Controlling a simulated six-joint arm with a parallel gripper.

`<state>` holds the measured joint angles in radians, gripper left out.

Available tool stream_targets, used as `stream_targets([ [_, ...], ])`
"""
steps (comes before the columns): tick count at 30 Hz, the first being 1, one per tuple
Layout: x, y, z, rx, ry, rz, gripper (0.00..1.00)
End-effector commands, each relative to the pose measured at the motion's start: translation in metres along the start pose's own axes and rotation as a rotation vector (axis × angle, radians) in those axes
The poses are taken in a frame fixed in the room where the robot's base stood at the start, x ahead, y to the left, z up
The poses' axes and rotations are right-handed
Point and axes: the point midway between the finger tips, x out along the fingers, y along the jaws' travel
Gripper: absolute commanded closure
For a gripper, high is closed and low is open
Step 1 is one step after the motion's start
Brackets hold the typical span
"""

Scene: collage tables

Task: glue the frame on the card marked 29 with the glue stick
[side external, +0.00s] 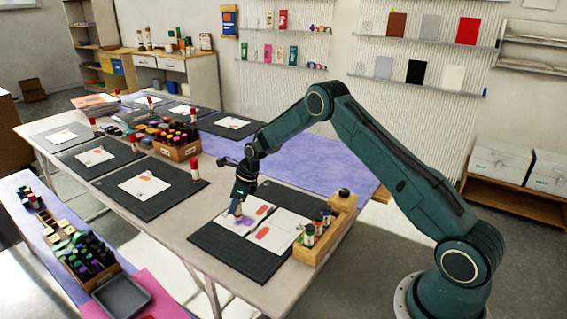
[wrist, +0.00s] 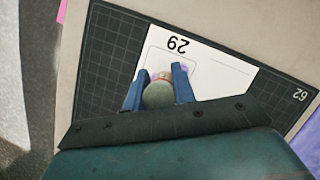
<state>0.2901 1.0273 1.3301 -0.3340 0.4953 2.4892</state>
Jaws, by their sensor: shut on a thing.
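My gripper (side external: 238,210) is shut on the glue stick (wrist: 159,95), whose rounded greenish end shows between the blue fingers in the wrist view. The gripper points down over the white card marked 29 (wrist: 215,70), which shows upside down in that view. A thin outlined frame (wrist: 194,65) lies under the fingertips and is partly hidden by them. A purple glue smear (side external: 243,222) shows on the card beside the fingers. The stick's tip appears at the paper, but whether it touches is unclear. The card lies on a dark gridded mat (side external: 216,250).
A second white card (side external: 282,236) lies to the right on the same mat. A wooden rack (side external: 340,222) with several capped sticks stands at the mat's right edge. Another mat with a card (side external: 140,185) and a red-capped stick (side external: 195,168) are to the left.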

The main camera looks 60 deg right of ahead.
Motion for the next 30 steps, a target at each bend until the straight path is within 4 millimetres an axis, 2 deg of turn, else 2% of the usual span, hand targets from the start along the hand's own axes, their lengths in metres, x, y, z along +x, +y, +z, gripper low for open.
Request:
stream_targets([
  [30,0.01,-0.013,0.018,-0.001,-0.001,0.0,0.94],
])
